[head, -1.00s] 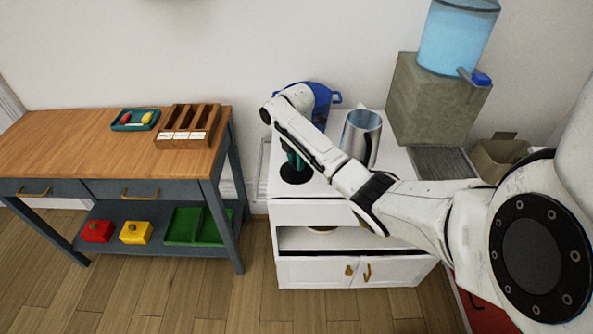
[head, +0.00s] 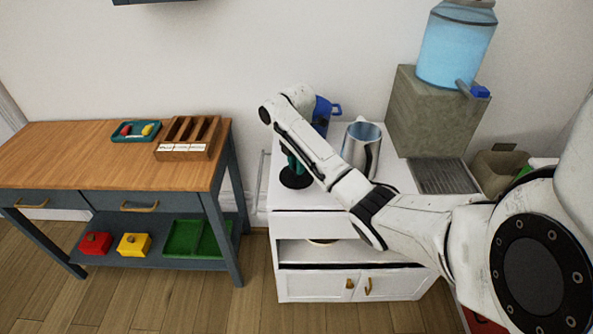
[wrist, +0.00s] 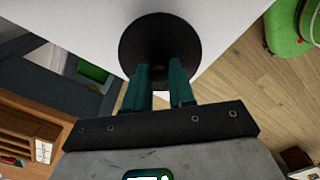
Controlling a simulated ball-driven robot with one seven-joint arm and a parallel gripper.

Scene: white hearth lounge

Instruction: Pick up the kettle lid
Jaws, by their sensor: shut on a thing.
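The kettle lid (head: 295,180) is a round black disc at the left front of the white cabinet's top. It also shows in the wrist view (wrist: 160,27), below my fingers. My gripper (head: 290,160) points down with teal fingers shut on the lid's middle; the fingers also show in the wrist view (wrist: 160,70). The part between the fingertips is hidden. Whether the lid is clear of the surface is hard to tell. The silver kettle (head: 360,147) stands upright with an open top, right of my gripper.
The white cabinet (head: 400,178) has a blue pot (head: 322,112) at the back, partly behind my arm. A stone block (head: 432,115) with a water dispenser (head: 455,48) stands at right. A wooden table (head: 75,155) with a teal tray and slotted box stands left, across a gap.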

